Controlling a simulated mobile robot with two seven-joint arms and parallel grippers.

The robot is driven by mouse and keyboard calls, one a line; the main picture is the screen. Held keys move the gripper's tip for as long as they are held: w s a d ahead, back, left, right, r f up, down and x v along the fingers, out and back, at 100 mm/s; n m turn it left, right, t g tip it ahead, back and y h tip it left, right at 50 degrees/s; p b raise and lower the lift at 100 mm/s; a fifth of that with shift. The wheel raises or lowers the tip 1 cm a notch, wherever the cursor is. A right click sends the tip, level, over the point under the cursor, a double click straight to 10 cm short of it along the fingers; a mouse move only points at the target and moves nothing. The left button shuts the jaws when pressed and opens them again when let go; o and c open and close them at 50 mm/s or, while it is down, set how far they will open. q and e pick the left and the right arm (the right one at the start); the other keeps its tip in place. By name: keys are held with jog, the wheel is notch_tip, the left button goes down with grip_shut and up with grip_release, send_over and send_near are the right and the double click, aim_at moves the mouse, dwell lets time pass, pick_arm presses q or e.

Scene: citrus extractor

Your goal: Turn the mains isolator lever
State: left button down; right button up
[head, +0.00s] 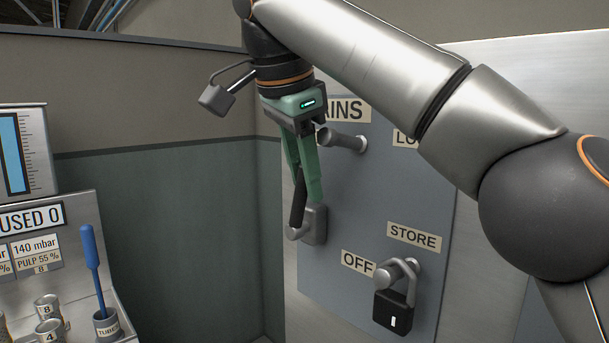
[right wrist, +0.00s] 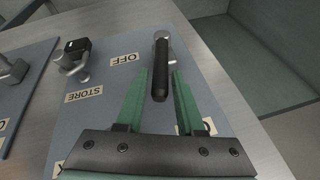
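The mains isolator lever has a black handle (head: 298,203) and a grey metal hub (head: 315,226) on the blue-grey panel. The handle points up from the hub in the head view, and the OFF label (head: 358,261) lies below and to the right. My right gripper (head: 306,185) is open, with its green fingers on either side of the handle. The right wrist view shows the black handle (right wrist: 160,84) between the spread fingertips (right wrist: 161,72), with a gap on each side. My left gripper is not in view.
A black padlock (head: 392,313) hangs on a peg under the STORE label (head: 414,237). Another metal peg (head: 346,142) sticks out below the partly hidden MAINS label. A dark green wall (head: 205,235) is left of the panel. A blue-handled tool (head: 92,260) stands at far left.

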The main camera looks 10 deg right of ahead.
jog(key=shift+o, duration=0.7)
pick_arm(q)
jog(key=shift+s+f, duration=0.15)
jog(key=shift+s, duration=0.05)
pick_arm(e)
jog(key=shift+o, duration=0.3)
pick_arm(q)
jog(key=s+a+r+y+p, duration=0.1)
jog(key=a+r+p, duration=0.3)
jog(key=p, duration=0.5)
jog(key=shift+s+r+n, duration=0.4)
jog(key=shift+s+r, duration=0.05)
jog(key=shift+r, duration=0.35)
pick_arm(e)
jog(key=v, duration=1.2)
jog(key=shift+s+r, duration=0.15)
jog(key=shift+r, duration=0.1)
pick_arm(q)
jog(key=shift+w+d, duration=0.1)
